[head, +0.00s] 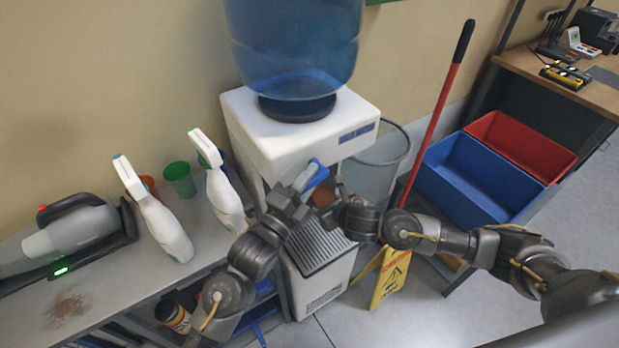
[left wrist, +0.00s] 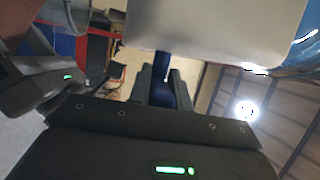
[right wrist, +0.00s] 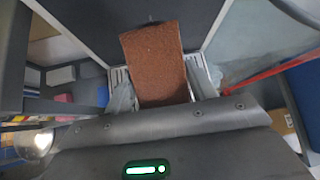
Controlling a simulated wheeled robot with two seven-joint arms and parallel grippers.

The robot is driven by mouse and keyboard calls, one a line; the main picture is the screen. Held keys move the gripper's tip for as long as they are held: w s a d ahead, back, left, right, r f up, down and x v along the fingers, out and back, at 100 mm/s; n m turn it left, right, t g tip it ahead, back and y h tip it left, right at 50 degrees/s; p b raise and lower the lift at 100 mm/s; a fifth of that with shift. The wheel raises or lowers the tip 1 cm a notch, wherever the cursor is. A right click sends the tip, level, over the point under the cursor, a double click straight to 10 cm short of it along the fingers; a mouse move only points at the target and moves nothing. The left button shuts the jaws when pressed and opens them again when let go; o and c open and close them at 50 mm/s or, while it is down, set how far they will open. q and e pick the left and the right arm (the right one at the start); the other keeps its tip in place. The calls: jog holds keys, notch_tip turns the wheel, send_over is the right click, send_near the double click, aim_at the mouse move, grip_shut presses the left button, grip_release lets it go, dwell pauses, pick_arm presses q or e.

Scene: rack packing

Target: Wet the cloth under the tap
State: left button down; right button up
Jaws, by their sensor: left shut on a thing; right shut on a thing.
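The water dispenser (head: 290,140) stands against the wall with a blue bottle on top. My left gripper (head: 303,183) is shut on its blue tap lever (head: 318,172), which also shows between the fingers in the left wrist view (left wrist: 162,88). My right gripper (head: 335,194) is shut on the reddish-brown cloth (right wrist: 155,65). The cloth hangs out flat past the fingertips, in front of the dispenser and above its drip grille (head: 318,247). In the head view it is mostly hidden by the grippers. I cannot make out the spout or any running water.
On the bench (head: 110,290) left of the dispenser are two white spray bottles (head: 160,220), a green cup (head: 180,179) and a handheld vacuum (head: 75,237). To the right are a grey bin (head: 375,165), a yellow wet-floor sign (head: 391,278), a red-handled mop and blue (head: 470,190) and red tubs (head: 520,145).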

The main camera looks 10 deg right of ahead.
pick_arm(q)
jog(key=shift+r+m+g, duration=0.2)
jog(key=shift+m+g, duration=0.1)
jog(key=shift+g, duration=0.1)
jog(key=shift+r+m+g+y, duration=0.15)
jog(key=shift+m+g+y, duration=0.15)
jog(key=shift+g+y, duration=0.4)
jog(key=c, duration=1.3)
grip_release()
jog(key=shift+a, duration=0.1)
jog(key=v, duration=1.2)
jog(key=shift+s, duration=0.1)
